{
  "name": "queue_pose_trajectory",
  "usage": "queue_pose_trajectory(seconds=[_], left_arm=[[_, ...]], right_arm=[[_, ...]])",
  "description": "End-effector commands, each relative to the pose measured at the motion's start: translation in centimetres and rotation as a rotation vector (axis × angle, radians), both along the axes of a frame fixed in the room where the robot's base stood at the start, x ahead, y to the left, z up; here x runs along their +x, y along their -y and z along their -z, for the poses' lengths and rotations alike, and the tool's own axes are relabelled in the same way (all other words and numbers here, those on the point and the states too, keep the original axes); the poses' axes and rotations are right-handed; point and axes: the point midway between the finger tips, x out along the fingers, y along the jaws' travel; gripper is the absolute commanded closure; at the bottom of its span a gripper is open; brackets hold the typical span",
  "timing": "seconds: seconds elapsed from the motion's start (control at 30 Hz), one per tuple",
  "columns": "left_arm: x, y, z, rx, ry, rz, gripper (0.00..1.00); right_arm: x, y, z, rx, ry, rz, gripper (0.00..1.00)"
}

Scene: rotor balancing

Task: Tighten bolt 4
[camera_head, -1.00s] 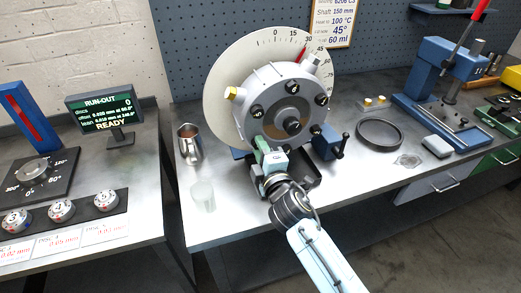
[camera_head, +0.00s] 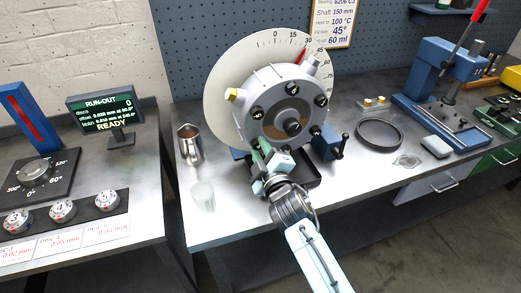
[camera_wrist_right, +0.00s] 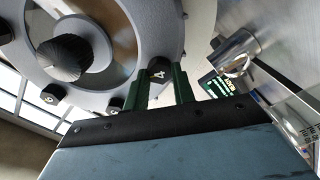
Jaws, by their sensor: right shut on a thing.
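The grey rotor (camera_head: 290,98) stands on the bench in front of a white degree dial, with several dark numbered bolts around its face. Bolt 4 (camera_wrist_right: 158,70) shows its number in the right wrist view, at the tips of my green fingers. My right gripper (camera_head: 258,146) reaches the lower left of the rotor face in the head view and is shut on bolt 4. In the head view the gripper hides this bolt. The dark central hub (camera_head: 291,126) sticks out just right of the gripper. My left gripper is not in view.
A metal jug (camera_head: 190,145) and a clear glass (camera_head: 203,194) stand left of the rotor. The run-out screen (camera_head: 104,112) reads READY. The bench front right of my arm is clear.

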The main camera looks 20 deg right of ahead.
Motion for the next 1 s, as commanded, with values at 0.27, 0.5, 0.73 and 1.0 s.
queue_pose_trajectory(seconds=[0.27, 0.5, 0.73, 1.0], left_arm=[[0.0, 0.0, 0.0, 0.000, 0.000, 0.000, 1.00], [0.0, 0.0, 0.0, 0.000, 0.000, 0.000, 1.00], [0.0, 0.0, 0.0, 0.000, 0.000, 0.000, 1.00], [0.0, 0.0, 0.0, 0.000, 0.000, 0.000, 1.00]], right_arm=[[0.0, 0.0, 0.0, 0.005, -0.001, -0.001, 0.69], [0.0, 0.0, 0.0, 0.003, -0.001, -0.001, 0.53], [-0.3, 0.0, 0.0, 0.002, -0.001, -0.001, 0.53], [-4.5, 0.1, 0.2, 0.003, -0.004, -0.001, 0.53]])
